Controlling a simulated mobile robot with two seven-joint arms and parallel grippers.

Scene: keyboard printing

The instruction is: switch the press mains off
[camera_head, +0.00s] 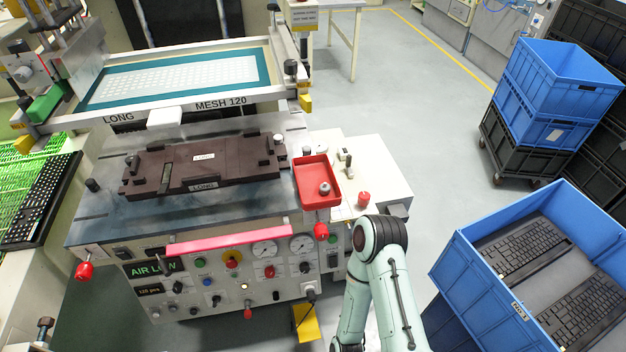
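The screen-printing press (185,215) stands at the left and centre, with a control panel (245,290) on its front. The panel carries a lit display reading AIR LOW (152,269), gauges (265,250), coloured buttons and several black knobs. A red button on a yellow plate (232,258) sits near its top middle. I cannot tell which control is the mains switch. A light-green arm of mine rises at the bottom centre, beside the right end of the panel. Its gripper does not show, and neither does my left gripper.
A dark fixture (205,168) lies on the press bed under the raised screen (180,80). A red tray (319,181) is at the bed's right. A blue crate (465,255) with keyboards stands at the lower right; stacked crates (555,80) stand behind. Floor between is clear.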

